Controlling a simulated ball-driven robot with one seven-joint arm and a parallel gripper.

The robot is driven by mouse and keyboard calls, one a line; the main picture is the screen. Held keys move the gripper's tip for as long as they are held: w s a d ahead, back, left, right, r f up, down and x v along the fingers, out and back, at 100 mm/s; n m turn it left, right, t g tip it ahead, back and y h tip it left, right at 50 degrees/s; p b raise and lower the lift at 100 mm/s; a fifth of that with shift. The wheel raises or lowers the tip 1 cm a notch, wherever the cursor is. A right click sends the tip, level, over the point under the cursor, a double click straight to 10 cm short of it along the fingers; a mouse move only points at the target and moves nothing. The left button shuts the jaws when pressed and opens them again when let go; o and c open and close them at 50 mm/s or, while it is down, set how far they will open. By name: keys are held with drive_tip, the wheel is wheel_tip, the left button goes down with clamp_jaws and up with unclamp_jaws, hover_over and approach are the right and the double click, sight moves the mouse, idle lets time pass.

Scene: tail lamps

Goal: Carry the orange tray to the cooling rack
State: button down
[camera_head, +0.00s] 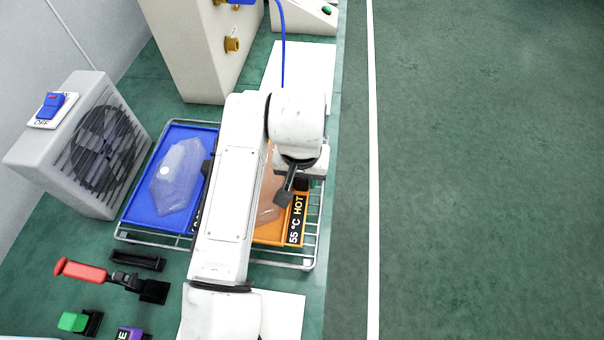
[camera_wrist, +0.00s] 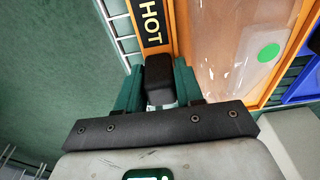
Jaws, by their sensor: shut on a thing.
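The orange tray (camera_head: 270,236) has a black "55 °C HOT" label and a clear lamp lens lying in it. It is over the right part of the wire cooling rack (camera_head: 317,225), to the right of the blue tray (camera_head: 157,212). I cannot tell whether its underside touches the rack. My arm hides much of it in the head view. My gripper (camera_wrist: 158,88) is shut on a black block at the label side of the orange tray, which also shows in the wrist view (camera_wrist: 290,62). A green dot is on the lens there.
A fan (camera_head: 95,150) with a blue ON/OFF switch stands left of the rack. A beige machine (camera_head: 195,55) is behind. A red-handled clamp (camera_head: 85,270) and small coloured blocks lie front left. Open green floor is at right.

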drive_tip(key=shift+f, duration=0.1)
drive_tip(key=c, duration=0.7)
unclamp_jaws()
drive_tip(key=r, duration=0.4)
drive_tip(key=s+r, duration=0.1)
drive_tip(key=r, duration=0.7)
drive_tip(key=shift+s+r+b, duration=0.1)
drive_tip(key=shift+s+b, duration=0.1)
drive_tip(key=shift+b, duration=0.2)
drive_tip(key=shift+d, duration=0.1)
